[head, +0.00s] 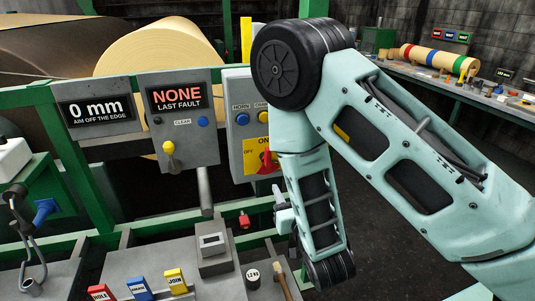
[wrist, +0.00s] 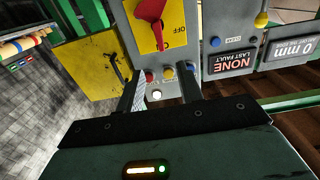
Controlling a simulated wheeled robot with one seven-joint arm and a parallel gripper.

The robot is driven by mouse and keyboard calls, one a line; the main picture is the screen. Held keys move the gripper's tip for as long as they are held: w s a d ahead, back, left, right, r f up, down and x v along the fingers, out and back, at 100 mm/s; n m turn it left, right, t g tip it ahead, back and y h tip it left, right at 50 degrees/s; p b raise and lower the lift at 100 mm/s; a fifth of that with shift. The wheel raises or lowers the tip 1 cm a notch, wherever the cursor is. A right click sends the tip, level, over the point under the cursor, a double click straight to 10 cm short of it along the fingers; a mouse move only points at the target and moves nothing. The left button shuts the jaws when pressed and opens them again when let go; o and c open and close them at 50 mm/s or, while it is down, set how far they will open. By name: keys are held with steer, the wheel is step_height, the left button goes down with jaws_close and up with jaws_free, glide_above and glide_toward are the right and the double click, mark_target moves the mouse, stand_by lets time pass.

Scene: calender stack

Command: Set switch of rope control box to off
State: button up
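The grey control box (head: 240,128) stands behind my arm in the head view; its label as the rope box is not readable. Its red switch handle (head: 267,162) sits on a yellow plate with ON and OFF marks, partly hidden by my arm. In the wrist view, which is upside down, the red handle (wrist: 150,22) lies on the yellow plate beside the OFF mark.
A grey fault panel (head: 182,120) with a yellow-knobbed lever and a "0 mm" display (head: 97,112) stand to the left. A yellow panel (wrist: 88,62) is beside the box in the wrist view. A bench (head: 195,270) with coloured blocks lies below. Green rails (head: 150,222) cross the area.

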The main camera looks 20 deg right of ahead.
mark_target(269, 158)
steer(key=w+b, duration=0.4)
steer(key=w, duration=1.2)
steer(key=shift+w, duration=0.45)
jaws_close()
